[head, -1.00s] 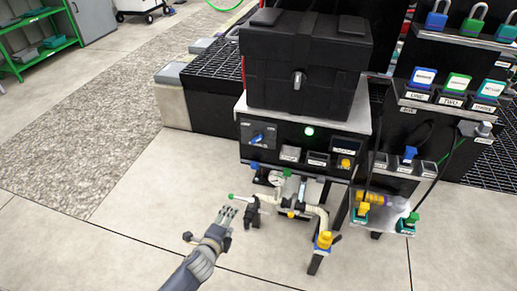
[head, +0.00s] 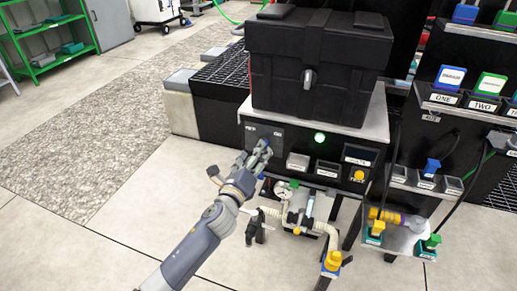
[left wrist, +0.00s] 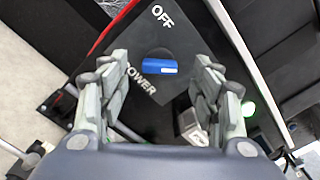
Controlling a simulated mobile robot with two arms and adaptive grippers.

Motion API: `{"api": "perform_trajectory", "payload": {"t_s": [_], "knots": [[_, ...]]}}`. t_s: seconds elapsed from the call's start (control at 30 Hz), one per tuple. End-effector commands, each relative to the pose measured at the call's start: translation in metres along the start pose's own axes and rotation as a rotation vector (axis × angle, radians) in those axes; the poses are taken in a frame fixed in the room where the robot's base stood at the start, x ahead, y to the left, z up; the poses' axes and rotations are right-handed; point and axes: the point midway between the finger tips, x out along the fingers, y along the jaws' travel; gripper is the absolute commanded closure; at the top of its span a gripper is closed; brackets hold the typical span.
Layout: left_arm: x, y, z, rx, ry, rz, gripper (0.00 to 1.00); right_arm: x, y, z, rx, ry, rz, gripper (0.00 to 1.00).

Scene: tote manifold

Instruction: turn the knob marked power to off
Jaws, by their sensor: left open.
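The blue power knob (left wrist: 159,67) sits on a dark plate (left wrist: 150,40) in the left wrist view, with the word OFF above it and POWER below. The knob's white-marked end points right in that view, not toward OFF. My left gripper (left wrist: 160,75) is open, its fingers on either side of the knob; I cannot tell whether they touch it. In the head view my left gripper (head: 262,150) is in front of the panel's left part and hides the knob. My right gripper is not in view.
A black case (head: 315,65) stands on top of the panel. A green light (head: 320,138) glows right of the knob plate, above several small panel parts. White pipes with valves (head: 300,215) are below. Open floor (head: 120,220) lies to the left.

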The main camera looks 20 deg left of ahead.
Motion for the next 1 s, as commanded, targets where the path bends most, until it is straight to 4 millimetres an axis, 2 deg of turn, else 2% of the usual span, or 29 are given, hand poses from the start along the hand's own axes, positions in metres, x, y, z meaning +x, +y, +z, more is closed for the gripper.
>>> {"api": "perform_trajectory", "payload": {"t_s": [0.1,0.3,0.67,0.7,0.87,0.9,1.0], "knots": [[0.019,0.000,0.000,0.000,-0.001,-0.001,0.42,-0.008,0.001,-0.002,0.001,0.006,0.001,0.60],[0.038,0.000,-0.001,-0.002,0.000,0.000,0.42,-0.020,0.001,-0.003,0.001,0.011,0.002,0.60],[0.043,0.000,-0.001,-0.002,0.001,0.001,0.42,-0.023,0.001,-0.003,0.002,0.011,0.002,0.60],[0.043,0.000,-0.001,-0.002,0.001,0.001,0.46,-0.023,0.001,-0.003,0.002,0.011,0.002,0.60],[0.043,0.001,-0.001,-0.001,0.001,0.001,0.82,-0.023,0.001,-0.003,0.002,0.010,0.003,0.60],[0.043,0.001,-0.001,-0.001,0.001,0.001,0.86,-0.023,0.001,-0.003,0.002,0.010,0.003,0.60],[0.043,0.001,0.000,-0.001,0.001,0.001,0.86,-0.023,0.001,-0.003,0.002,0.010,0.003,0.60]]}}
